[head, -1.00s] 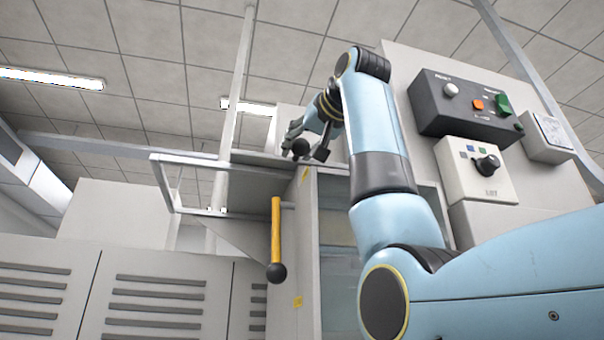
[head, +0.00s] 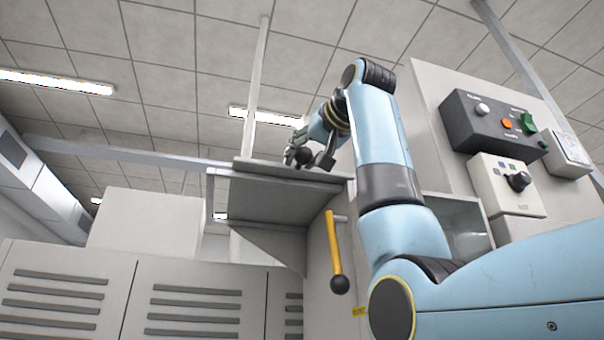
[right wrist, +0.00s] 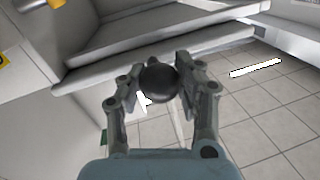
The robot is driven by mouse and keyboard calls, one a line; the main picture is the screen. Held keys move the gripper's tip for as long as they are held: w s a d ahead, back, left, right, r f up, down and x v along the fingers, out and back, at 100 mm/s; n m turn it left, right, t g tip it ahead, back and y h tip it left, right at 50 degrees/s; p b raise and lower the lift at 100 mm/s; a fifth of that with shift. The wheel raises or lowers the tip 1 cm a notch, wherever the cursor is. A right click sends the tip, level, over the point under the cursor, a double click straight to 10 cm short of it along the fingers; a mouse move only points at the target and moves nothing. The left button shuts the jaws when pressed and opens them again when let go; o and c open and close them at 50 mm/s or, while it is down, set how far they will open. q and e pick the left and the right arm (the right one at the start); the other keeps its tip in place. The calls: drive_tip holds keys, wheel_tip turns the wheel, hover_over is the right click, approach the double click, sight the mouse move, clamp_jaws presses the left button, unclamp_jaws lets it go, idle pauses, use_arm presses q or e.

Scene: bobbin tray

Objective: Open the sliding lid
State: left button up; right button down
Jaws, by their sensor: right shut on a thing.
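My right gripper (head: 314,153) is at the top of the machine, shut on a round black knob (head: 303,156). The knob (right wrist: 159,83) also shows between the two fingers in the right wrist view. A flat grey plate (head: 262,168), which looks like the sliding lid, lies on top of the machine's overhanging shelf, close to the knob. In the right wrist view a long grey edge (right wrist: 150,57) runs behind the knob. How the knob joins the plate is hidden. My left gripper is not in view.
A yellow lever (head: 333,242) with a black ball end hangs on the machine front below the shelf. A dark control box (head: 470,128) and a white switch box (head: 505,190) are mounted at right. Louvred cabinet doors (head: 200,305) stand at lower left.

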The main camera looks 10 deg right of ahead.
drive_tip(key=c, duration=1.3)
unclamp_jaws()
drive_tip(key=o, duration=0.5)
drive_tip(key=shift+s, duration=0.2)
drive_tip(key=shift+c, duration=0.2)
drive_tip(key=shift+w, duration=0.1)
drive_tip(key=v, duration=1.2)
